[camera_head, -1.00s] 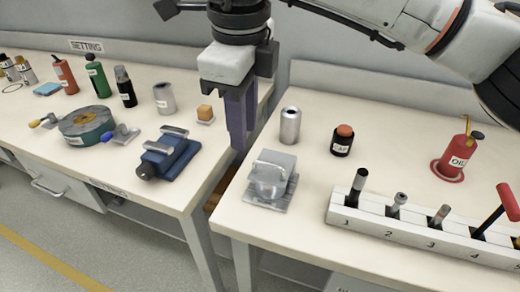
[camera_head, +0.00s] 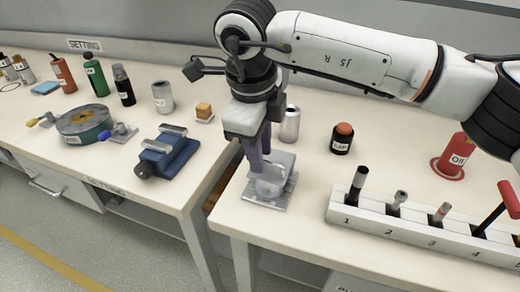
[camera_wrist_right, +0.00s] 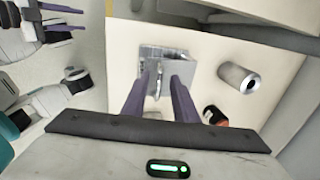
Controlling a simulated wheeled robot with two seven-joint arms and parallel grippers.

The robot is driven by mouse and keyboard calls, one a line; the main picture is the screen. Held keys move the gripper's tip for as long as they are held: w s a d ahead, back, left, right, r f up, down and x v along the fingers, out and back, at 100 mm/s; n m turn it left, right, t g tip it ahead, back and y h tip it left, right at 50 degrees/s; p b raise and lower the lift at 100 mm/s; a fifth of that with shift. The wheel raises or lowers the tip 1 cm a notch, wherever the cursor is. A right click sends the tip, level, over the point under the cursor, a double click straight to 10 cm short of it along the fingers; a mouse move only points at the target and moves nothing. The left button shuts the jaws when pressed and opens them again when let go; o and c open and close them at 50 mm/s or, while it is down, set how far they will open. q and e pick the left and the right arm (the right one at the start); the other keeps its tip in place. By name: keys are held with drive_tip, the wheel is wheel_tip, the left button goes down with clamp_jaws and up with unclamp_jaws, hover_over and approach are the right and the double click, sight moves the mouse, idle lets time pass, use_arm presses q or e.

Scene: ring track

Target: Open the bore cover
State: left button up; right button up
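The bore cover (camera_head: 271,187) is a grey metal lid with a curved handle on a square metal block on the right bench. It also shows in the right wrist view (camera_wrist_right: 158,87), partly hidden by my fingers. My right gripper (camera_head: 259,167) points down just above and at the left of the block. In the right wrist view its two purple fingers (camera_wrist_right: 164,72) stand apart, with the handle seen between them; I cannot tell whether they touch it. What looks like my left gripper (camera_wrist_right: 58,25) is at the upper left of that view, small and unclear.
A metal can (camera_head: 290,125) stands close behind the block, and a dark jar (camera_head: 342,139) with a red top is to its right. A numbered white rack (camera_head: 415,232) lies at the front right. A gap separates the benches; a blue vise (camera_head: 168,156) is on the left one.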

clamp_jaws()
idle(1.4)
